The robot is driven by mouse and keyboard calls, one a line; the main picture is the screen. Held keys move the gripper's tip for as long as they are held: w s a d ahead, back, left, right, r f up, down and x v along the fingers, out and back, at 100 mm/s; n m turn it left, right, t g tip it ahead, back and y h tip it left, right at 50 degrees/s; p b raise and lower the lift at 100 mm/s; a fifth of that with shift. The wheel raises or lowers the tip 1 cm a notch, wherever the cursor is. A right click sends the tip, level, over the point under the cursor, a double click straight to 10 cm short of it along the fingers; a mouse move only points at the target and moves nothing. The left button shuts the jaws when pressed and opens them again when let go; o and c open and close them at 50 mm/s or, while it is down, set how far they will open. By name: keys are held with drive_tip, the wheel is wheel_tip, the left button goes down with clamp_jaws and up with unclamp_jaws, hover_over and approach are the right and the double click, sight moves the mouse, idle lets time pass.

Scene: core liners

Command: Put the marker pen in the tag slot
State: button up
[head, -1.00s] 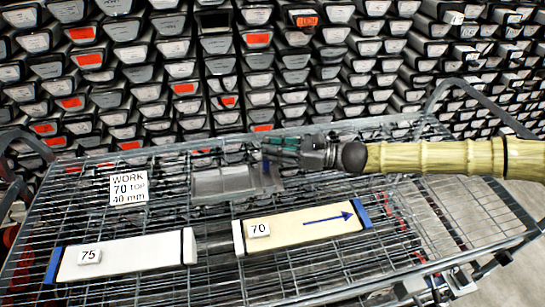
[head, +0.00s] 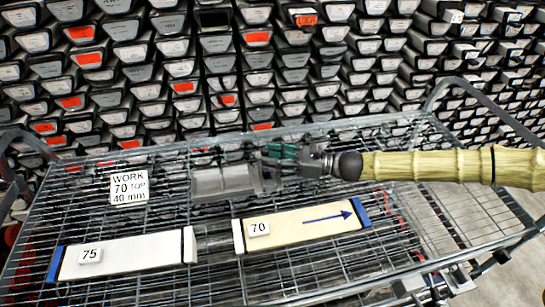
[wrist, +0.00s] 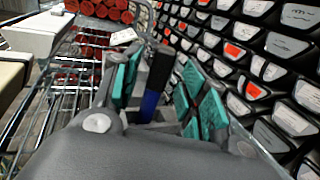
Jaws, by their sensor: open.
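My gripper (head: 275,155) reaches in from the right over the wire cart, its teal-padded fingers apart. In the wrist view my gripper (wrist: 162,75) shows a dark stick-like thing with a blue lower part, seemingly the marker pen (wrist: 150,103), between the open fingers. I cannot tell whether either finger touches it. A grey see-through holder (head: 222,182) stands on the cart just left of and below the fingers. I cannot make out which part is the tag slot. The pen is not clear in the head view.
Two core liners, labelled 75 (head: 140,254) and 70 (head: 290,228), lie along the near side of the wire cart (head: 200,285). A white work card (head: 129,187) stands at left. Stacked trays (head: 250,80) fill the wall behind. Red cylinders (wrist: 100,10) show in the wrist view.

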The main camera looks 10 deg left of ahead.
drive_tip(key=d+b, duration=0.2)
drive_tip(key=d, duration=1)
drive_tip(key=shift+b, duration=0.35)
drive_tip(key=shift+w, duration=0.1)
